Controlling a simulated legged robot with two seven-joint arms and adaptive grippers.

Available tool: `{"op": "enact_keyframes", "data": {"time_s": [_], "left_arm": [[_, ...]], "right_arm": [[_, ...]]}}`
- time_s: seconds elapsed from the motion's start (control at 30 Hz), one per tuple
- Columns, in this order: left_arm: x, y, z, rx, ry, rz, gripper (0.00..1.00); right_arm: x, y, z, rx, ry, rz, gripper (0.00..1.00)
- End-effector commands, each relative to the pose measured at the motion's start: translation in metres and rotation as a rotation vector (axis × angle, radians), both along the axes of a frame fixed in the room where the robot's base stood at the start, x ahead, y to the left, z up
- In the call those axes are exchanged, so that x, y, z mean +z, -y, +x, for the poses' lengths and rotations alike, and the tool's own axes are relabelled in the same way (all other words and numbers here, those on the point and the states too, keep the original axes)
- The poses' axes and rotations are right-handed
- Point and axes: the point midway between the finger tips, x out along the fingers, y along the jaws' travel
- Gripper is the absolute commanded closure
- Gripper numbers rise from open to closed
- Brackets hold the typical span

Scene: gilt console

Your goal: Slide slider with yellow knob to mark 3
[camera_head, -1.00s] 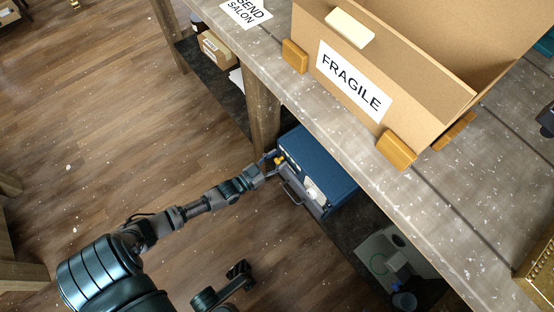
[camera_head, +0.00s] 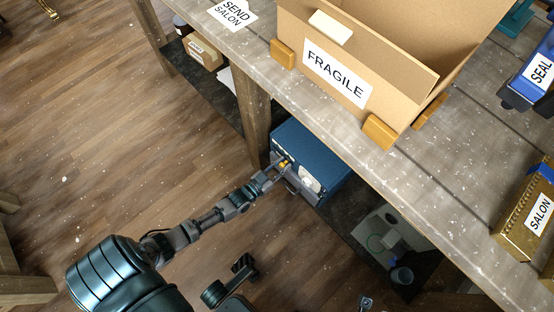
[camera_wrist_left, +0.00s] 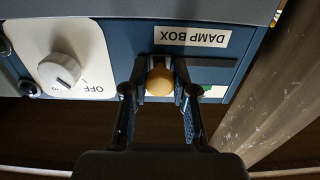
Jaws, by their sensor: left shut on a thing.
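The blue damp box (camera_head: 315,150) stands on the low shelf under the table, its front facing my left arm. Its yellow knob (camera_head: 284,163) shows small at the front. In the left wrist view the yellow knob (camera_wrist_left: 160,80) sits between the two dark fingers of my left gripper (camera_wrist_left: 160,92), which is shut on it. My left gripper (camera_head: 279,168) also shows in the head view, at the box front. The slider's marks cannot be read; the fingers cover part of the slot.
A white dial (camera_wrist_left: 60,71) on a pale plate marked OFF is beside the knob. A wooden table leg (camera_head: 253,120) stands close to the box. The FRAGILE carton (camera_head: 385,60) is on the tabletop.

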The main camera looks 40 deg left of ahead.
Motion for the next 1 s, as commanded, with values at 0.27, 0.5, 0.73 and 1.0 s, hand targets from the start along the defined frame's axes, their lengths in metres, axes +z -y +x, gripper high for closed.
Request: {"op": "enact_keyframes", "data": {"time_s": [0.27, 0.5, 0.73, 1.0], "left_arm": [[0.001, 0.005, 0.0, -0.007, 0.005, -0.001, 0.48], [0.0, 0.003, 0.0, -0.005, 0.003, -0.001, 0.48], [-0.002, 0.001, -0.025, -0.005, -0.001, -0.002, 0.48], [-0.002, -0.003, -0.085, -0.006, 0.0, -0.002, 0.48]], "right_arm": [[-0.002, -0.002, 0.003, 0.001, -0.005, -0.003, 0.6], [-0.001, -0.001, 0.003, 0.001, -0.003, -0.002, 0.6], [0.0, -0.001, 0.0, 0.001, 0.002, -0.001, 0.6], [0.0, -0.001, 0.001, 0.001, 0.001, -0.002, 0.6]]}}
